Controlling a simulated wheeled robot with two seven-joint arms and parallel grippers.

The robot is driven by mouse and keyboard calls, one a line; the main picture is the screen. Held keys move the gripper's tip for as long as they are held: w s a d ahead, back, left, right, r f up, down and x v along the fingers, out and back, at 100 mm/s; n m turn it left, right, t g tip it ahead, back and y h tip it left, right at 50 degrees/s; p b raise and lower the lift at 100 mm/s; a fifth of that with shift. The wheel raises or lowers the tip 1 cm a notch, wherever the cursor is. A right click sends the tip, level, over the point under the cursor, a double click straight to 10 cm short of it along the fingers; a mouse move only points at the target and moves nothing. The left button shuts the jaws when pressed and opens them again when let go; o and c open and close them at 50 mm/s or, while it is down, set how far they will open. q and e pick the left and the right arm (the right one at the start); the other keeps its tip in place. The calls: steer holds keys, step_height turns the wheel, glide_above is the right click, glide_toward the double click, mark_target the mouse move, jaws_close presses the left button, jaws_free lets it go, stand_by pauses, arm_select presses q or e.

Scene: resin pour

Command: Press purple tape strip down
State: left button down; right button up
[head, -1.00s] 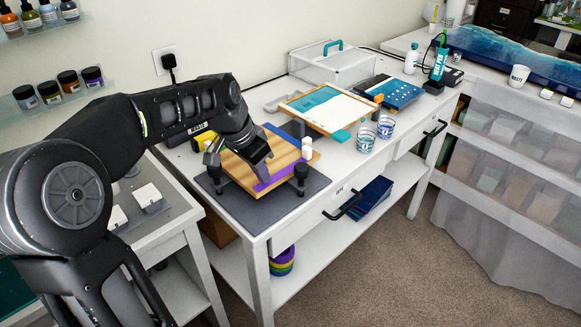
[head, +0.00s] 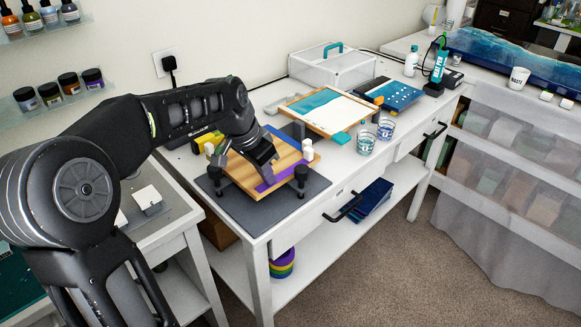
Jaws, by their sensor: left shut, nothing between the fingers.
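A purple tape strip (head: 281,178) lies along the front edge of a wooden board (head: 240,172). The board rests on black supports over a dark grey mat (head: 252,214). My left gripper (head: 268,180) is shut and empty. Its fingertips point down at the strip's left-middle part and hide some of it. I cannot tell whether the tips touch the tape. My right gripper is not in view.
A small white cylinder (head: 308,149) stands by the board's right corner. Two clear cups (head: 366,142) and a teal-and-white panel (head: 320,112) are farther right.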

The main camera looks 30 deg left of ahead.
mark_target(286, 172)
arm_select(q)
steer(key=shift+w+d+f, duration=0.15)
steer(key=shift+w, duration=0.1)
steer(key=shift+w, duration=0.1)
steer(key=shift+w+d+p, duration=0.25)
steer(key=shift+w+p, duration=0.1)
steer(key=shift+w, duration=0.15)
steer(key=shift+w+d, duration=0.1)
steer(key=shift+w, duration=0.4)
steer(key=shift+w, duration=0.1)
steer(key=shift+w+d+r+p, duration=0.1)
steer(key=shift+w+r+p, duration=0.1)
steer(key=shift+w+p, duration=0.2)
steer(key=shift+w+d, duration=0.1)
steer(key=shift+w, duration=0.45)
